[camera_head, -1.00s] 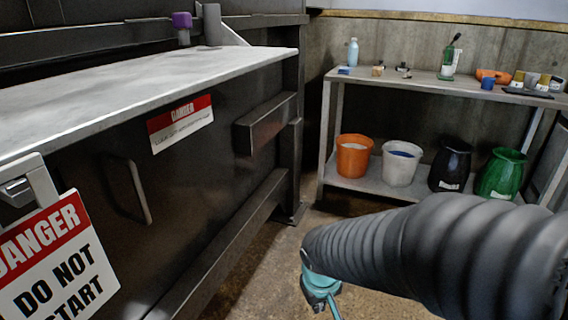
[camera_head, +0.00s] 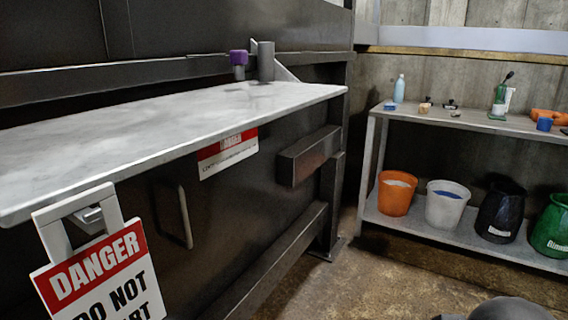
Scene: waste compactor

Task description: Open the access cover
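A dark front panel (camera_head: 225,205) of the compactor, which looks like the access cover, stands upright under a worn pale metal ledge (camera_head: 150,130). It carries a vertical bar handle (camera_head: 186,217) and a red and white danger label (camera_head: 228,153). I see no open gap at the panel. A purple knob (camera_head: 239,58) stands at the back of the ledge beside a grey bracket (camera_head: 268,63). A grey latch-like fitting (camera_head: 88,217) hangs at the ledge's front left, with a "DANGER DO NOT START" sign (camera_head: 100,275) below it.
A dark box-shaped bar (camera_head: 308,156) juts out right of the panel. A shelf unit (camera_head: 430,118) stands at the right, with bottles and small items on top and an orange bucket (camera_head: 397,193) and other containers below. Concrete floor (camera_head: 385,285) between them is clear.

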